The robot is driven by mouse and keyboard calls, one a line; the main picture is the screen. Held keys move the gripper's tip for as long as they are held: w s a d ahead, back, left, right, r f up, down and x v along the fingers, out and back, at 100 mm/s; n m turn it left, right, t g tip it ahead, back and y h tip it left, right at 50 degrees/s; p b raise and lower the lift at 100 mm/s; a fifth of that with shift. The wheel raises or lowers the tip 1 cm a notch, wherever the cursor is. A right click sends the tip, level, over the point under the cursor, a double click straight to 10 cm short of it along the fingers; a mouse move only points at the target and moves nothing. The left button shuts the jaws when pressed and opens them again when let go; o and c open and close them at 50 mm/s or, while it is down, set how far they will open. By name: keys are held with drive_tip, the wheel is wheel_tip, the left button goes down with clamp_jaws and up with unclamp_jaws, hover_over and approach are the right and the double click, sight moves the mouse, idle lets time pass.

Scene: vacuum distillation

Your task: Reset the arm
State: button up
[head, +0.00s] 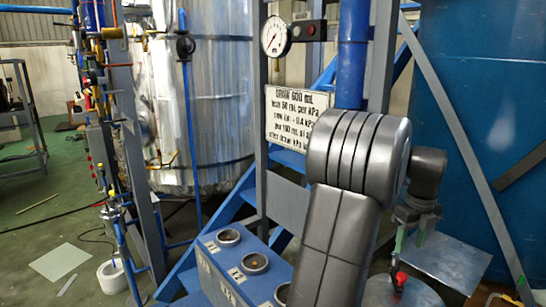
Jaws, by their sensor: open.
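My arm, grey and bent, fills the right middle of the head view and hides what is behind it. My gripper (413,236) hangs at the arm's far end, pointing down, with two pale green fingers apart. It is open, and nothing shows between the fingers. A small red knob (401,279) stands below the gripper, apart from it, above a round grey top (385,293).
A blue box (228,270) with several round ports stands left of my arm. A pressure gauge (275,36) and a white text sign (297,117) are on the frame behind. A large metal tank (215,100) and blue pipes stand left. Blue diagonal beams cross behind.

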sight(404, 275)
wheel_tip(404, 275, down, 10)
drive_tip(key=shift+f+p, duration=0.2)
drive_tip(key=shift+p, duration=0.15)
drive_tip(key=shift+d+r+n, duration=0.1)
drive_tip(key=shift+d+n, duration=0.15)
drive_tip(key=shift+n, duration=0.05)
drive_tip(key=shift+s+d+n, duration=0.1)
drive_tip(key=shift+d+n, duration=0.45)
drive_tip(key=shift+n, duration=0.35)
drive_tip(key=shift+r, duration=0.15)
